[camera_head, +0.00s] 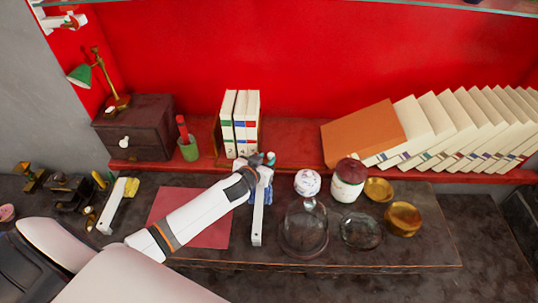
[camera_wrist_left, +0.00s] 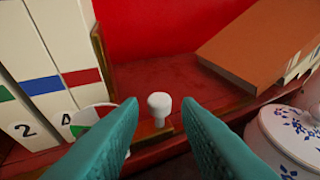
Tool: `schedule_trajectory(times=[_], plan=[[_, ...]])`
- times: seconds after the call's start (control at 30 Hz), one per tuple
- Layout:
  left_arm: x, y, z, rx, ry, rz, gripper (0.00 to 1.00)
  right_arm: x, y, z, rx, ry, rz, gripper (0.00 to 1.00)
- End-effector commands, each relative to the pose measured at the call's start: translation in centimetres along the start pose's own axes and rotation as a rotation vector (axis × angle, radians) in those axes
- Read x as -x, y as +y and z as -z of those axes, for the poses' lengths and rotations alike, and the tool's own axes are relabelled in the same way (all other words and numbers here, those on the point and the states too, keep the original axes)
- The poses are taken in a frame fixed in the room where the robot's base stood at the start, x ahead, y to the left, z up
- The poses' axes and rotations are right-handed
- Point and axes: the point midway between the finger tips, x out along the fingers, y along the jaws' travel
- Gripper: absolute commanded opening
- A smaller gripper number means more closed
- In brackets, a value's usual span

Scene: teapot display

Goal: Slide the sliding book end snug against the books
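White books (camera_head: 240,128) with coloured stripes stand upright on the red shelf, back centre, between thin brown-gold end plates. The wrist view shows books (camera_wrist_left: 50,62) numbered 2 and 4. The sliding book end's upright (camera_wrist_left: 102,58) stands close to the right of the last book; I cannot tell whether they touch. A white knob (camera_wrist_left: 159,106) sits at its base strip. My left gripper (camera_head: 263,160) is at the books' lower right. In the wrist view, its teal fingers (camera_wrist_left: 161,118) are apart on either side of the knob, not visibly touching it.
An orange-brown book (camera_head: 362,133) and several leaning white books (camera_head: 450,122) fill the shelf's right. A green cup (camera_head: 189,148) and dark drawer box (camera_head: 135,127) are left. A patterned white pot (camera_head: 308,183), glass dome (camera_head: 304,228) and red-white jar (camera_head: 347,180) stand near my gripper.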

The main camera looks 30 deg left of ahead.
Motion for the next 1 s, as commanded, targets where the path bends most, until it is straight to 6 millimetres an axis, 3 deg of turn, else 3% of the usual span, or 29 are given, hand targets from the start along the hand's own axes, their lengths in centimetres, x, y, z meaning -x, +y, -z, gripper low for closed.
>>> schedule_trajectory(times=[0.1,0.3,0.67,0.87,1.0], plan=[[-1.7,0.1,-0.1,0.001,-0.001,-0.001,0.3,0.1,0.0,0.0,0.0,0.0,0.0,0.36],[-3.2,0.0,0.0,0.0,0.0,0.0,0.3,0.2,0.0,0.0,0.0,0.0,0.0,0.36],[-3.5,0.0,0.0,0.0,-0.001,0.0,0.3,0.2,0.0,0.0,0.0,0.0,0.0,0.36],[-3.5,0.0,0.0,0.0,0.0,0.0,0.0,0.2,0.0,-0.1,0.0,-0.001,0.0,0.36],[-3.5,0.0,0.0,0.0,0.0,0.0,0.0,0.2,0.0,-0.1,0.0,-0.001,0.0,0.36]])
